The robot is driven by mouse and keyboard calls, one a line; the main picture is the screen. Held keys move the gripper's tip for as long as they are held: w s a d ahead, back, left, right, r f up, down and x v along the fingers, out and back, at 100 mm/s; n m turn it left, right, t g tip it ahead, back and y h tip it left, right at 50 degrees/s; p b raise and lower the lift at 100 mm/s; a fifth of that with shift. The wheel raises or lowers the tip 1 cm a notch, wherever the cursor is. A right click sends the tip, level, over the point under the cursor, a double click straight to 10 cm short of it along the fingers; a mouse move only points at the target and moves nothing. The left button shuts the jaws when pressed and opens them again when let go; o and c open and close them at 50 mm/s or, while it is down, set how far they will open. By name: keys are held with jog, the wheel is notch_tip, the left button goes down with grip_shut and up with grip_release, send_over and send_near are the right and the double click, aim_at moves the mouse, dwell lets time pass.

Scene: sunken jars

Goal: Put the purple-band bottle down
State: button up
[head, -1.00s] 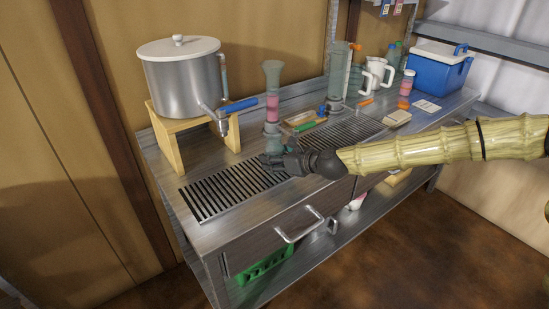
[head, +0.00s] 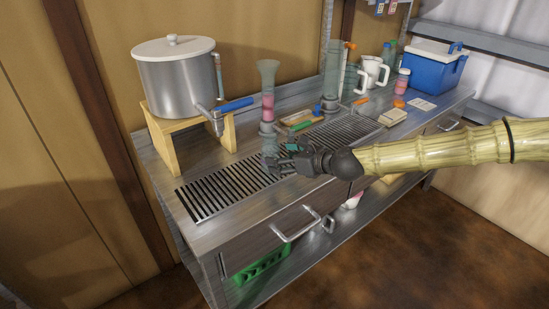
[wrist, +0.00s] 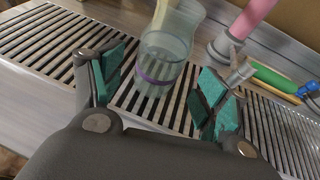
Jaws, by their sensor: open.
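The purple-band bottle (wrist: 172,45) is clear, pale greenish plastic with a thin purple band near its lower end. In the wrist view it appears upright on the slatted drain grate, beyond and between my finger pads. My gripper (wrist: 160,88) is open, with a teal pad on each side and clear gaps between pads and bottle. In the head view my gripper (head: 280,152) is low over the grate, and the bottle (head: 269,146) is a faint pale shape at its fingertips, partly hidden.
A tall pink-filled column (head: 267,100) stands just behind the bottle. A steel pot with a blue-handled tap (head: 236,105) sits on a wooden stand at left. A tray with a green-handled item (head: 302,121) lies behind the gripper. The grate's left part (head: 215,194) is clear.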

jog(key=v, duration=0.6)
jog(key=shift+s+d, duration=0.15)
jog(key=shift+r, duration=0.1)
dwell(2.1)
